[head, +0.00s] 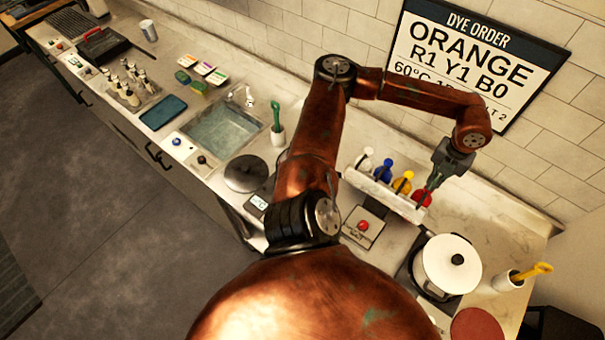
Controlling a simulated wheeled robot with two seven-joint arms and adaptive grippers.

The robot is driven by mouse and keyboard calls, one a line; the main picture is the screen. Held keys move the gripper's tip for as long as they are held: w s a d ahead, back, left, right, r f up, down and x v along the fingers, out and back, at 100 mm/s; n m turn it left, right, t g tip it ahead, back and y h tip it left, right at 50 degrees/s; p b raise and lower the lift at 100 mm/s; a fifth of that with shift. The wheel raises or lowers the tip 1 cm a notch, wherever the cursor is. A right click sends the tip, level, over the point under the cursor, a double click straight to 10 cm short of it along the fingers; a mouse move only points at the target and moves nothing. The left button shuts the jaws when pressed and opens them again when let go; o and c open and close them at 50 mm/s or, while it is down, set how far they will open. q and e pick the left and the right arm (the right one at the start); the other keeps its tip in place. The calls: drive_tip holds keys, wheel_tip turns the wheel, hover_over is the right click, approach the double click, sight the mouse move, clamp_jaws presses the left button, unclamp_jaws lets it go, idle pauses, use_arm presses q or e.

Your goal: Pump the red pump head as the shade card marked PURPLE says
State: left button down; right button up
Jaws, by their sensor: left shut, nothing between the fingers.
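The red pump head (424,199) is at the right end of a row of pumps behind a pale rack (383,194). My left gripper (433,184) is shut and empty, pointing down right at the red pump head. I cannot tell whether its tips touch the head, and it hides part of it. Several small shade cards (203,69) lie at the back of the counter on the left. Their print is too small to read, so I cannot tell which is marked PURPLE. My right gripper is not in view.
White (365,161), blue (383,169) and yellow (402,183) pump heads stand left of the red one. A lidded white pot (450,264) and a red button (363,225) are in front. The wall sign (475,60) reads DYE ORDER, ORANGE, R1 Y1 B0.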

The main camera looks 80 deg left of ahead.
use_arm(q)
drive_tip(key=shift+r+p, duration=0.65)
drive_tip(key=shift+r, duration=0.85)
drive_tip(key=shift+r, duration=0.5)
wheel_tip(320, 180, up, 5)
drive_tip(key=p, duration=0.3)
drive_tip(key=shift+d, duration=0.1)
